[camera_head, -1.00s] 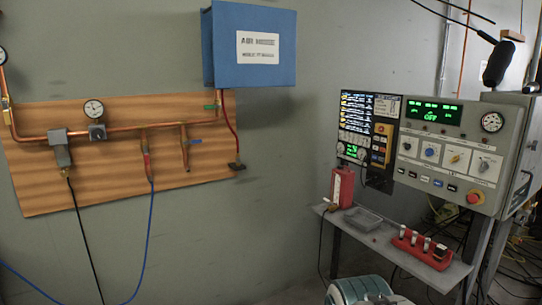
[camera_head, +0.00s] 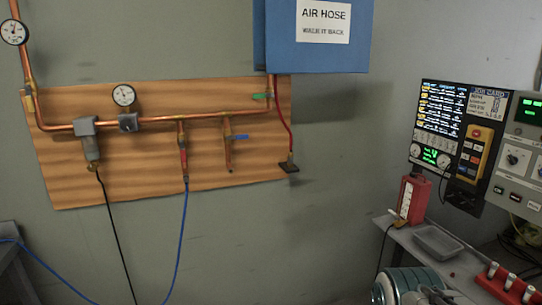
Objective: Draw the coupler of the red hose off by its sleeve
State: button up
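The red hose (camera_head: 286,125) hangs in a curve at the right edge of the wooden board (camera_head: 70,180). It runs from beneath the blue box down to a dark flat piece (camera_head: 289,167) by a small fitting. At its upper end, near the green-handled valve (camera_head: 262,96) on the copper pipe, the coupler and sleeve are too small to make out. A blue hose (camera_head: 181,225) hangs from a reddish fitting (camera_head: 184,160) on another drop.
A blue box (camera_head: 312,55) labelled AIR HOSE juts out above the red hose. A black hose (camera_head: 117,230) hangs at the left. At the right are a grey shelf (camera_head: 388,220), control panels (camera_head: 470,130) and a rounded teal and grey body (camera_head: 402,287).

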aim_at(290, 164)
jog(key=u, duration=0.15)
jog(key=i, duration=0.3)
jog(key=z, duration=0.75)
jog(key=i, duration=1.75)
jog(key=u, duration=0.55)
jog(key=i, duration=0.45)
jog(key=u, duration=0.3)
